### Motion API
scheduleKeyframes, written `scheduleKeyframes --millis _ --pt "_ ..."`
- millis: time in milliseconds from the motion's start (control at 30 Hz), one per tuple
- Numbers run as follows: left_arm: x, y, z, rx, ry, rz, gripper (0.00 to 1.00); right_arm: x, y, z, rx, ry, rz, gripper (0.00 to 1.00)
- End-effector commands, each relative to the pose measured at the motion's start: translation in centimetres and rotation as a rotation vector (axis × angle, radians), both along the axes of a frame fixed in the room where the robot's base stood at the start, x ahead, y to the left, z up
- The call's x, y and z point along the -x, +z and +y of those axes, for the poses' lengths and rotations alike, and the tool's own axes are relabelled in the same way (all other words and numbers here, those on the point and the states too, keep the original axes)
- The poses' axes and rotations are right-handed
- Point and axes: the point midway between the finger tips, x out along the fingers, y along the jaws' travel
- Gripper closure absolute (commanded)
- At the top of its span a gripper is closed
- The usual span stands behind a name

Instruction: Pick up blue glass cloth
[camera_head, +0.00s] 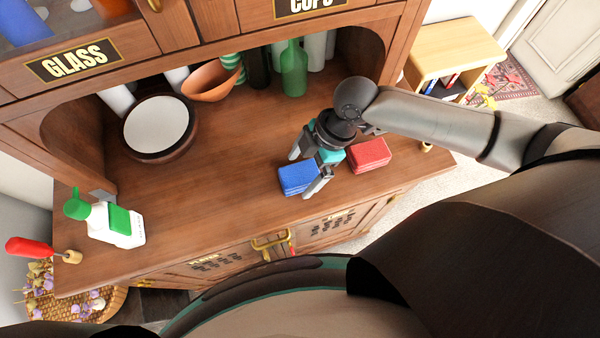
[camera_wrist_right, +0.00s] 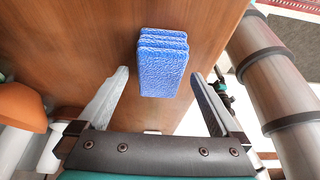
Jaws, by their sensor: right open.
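The blue glass cloth (camera_head: 298,178) is a folded stack lying on the wooden cabinet top near its front edge. In the right wrist view the blue cloth (camera_wrist_right: 162,62) lies ahead of and between the fingers. My right gripper (camera_head: 306,168) is open and empty, its fingers reaching down close to the cloth; in the wrist view its fingertips (camera_wrist_right: 160,76) stand apart on either side of the cloth's near end, with gaps to both. My left gripper is not seen.
A red folded cloth (camera_head: 369,155) lies right of my gripper. A round bowl with a white top (camera_head: 158,128), an orange bowl (camera_head: 212,82) and a green bottle (camera_head: 294,70) are at the back. The middle of the cabinet top is clear.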

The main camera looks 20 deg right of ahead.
Motion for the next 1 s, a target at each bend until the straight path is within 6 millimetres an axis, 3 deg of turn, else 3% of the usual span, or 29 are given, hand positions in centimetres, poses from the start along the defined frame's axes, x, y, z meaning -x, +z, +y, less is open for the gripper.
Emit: scheduleKeyframes --millis 133,400,1000 --pt "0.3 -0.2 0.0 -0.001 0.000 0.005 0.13 0.0 -1.5 0.5 0.001 -0.001 0.000 0.00" --pt "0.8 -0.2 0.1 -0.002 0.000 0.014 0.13 0.0 -1.7 0.6 0.002 0.000 -0.001 0.01" --pt "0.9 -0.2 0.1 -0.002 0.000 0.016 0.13 0.0 -1.7 0.6 0.002 0.000 -0.001 0.69"
